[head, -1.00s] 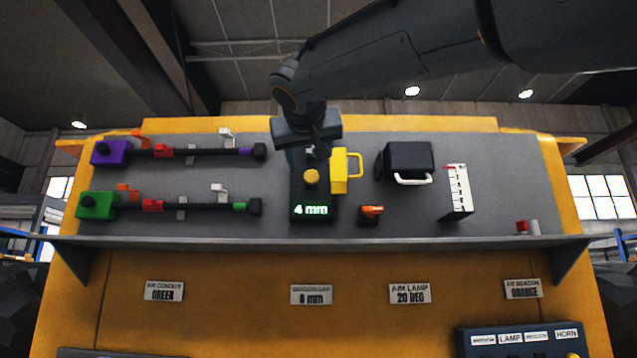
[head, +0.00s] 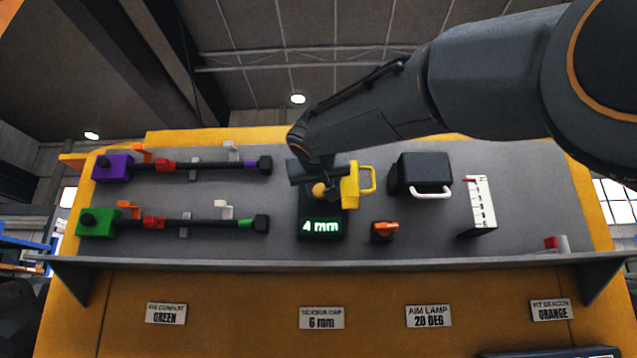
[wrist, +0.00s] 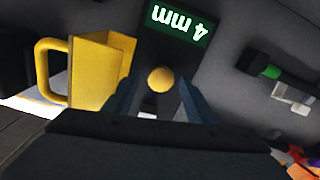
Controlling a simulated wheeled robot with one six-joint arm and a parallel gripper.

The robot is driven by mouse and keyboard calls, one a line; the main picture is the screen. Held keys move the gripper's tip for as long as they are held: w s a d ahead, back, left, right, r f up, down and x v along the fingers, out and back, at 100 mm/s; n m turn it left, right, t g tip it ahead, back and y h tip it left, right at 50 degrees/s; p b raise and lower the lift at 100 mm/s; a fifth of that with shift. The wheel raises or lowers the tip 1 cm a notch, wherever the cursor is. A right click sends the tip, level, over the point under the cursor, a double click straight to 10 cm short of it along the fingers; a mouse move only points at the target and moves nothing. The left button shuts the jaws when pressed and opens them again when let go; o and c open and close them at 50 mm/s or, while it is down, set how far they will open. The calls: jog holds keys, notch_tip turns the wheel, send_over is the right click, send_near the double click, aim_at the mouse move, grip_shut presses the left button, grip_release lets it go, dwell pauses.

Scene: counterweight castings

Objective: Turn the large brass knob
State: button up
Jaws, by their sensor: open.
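The large brass knob (head: 319,190) sits on the dark sensor unit (head: 322,212), above its lit green "4 mm" display (head: 321,226). In the wrist view the brass knob (wrist: 160,79) shows as a round ball between my two fingers. My gripper (wrist: 160,95) is open, with one finger on each side of the knob and a gap on both sides. I cannot tell how deep the fingers reach. In the head view my gripper (head: 322,178) is right at the knob and partly hides it. The plate below reads "6 mm" (head: 322,320).
A yellow bracket with a handle (head: 350,186) stands close to the right of the knob. Further right are an orange switch (head: 384,230), a black lamp box (head: 422,172) and a white scale (head: 480,205). Purple (head: 112,168) and green (head: 97,221) conduit assemblies lie to the left.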

jog(key=shift+w, duration=0.1)
jog(key=c, duration=0.9)
jog(key=shift+a, duration=0.25)
jog(key=shift+c, duration=0.7)
jog(key=shift+d, duration=0.15)
jog(key=shift+n, duration=0.4)
